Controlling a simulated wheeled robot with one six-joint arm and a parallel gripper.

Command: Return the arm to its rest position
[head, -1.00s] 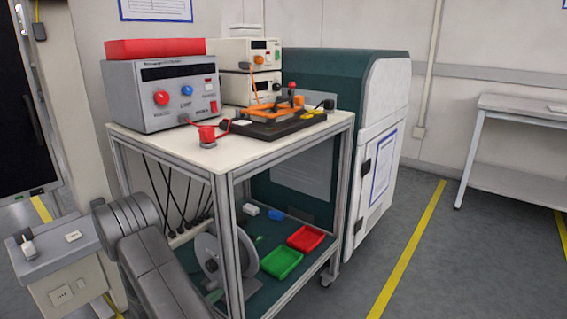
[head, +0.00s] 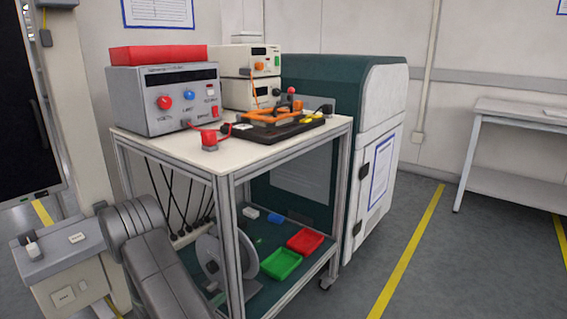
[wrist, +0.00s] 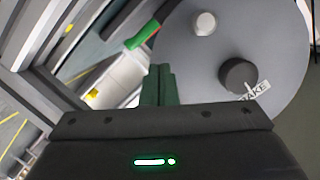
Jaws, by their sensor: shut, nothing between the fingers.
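My gripper (wrist: 158,86) shows in the wrist view as two dark green fingers, closed together with nothing between them. Its dark housing, with a lit green bar, fills the bottom of that view. The grey reel disc (wrist: 200,60) lies beyond the fingers and to their right, with a white knob and a dark knob on it. The distance between fingers and disc is unclear. In the head view my grey arm links stand at the lower left in front of the trolley (head: 225,185); the gripper is hidden there. The reel (head: 210,258) also shows on the trolley's lower shelf.
A green tray (head: 281,264) and a red tray (head: 305,241) sit below. A grey box unit (head: 75,275) stands left. Floor at right is clear.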

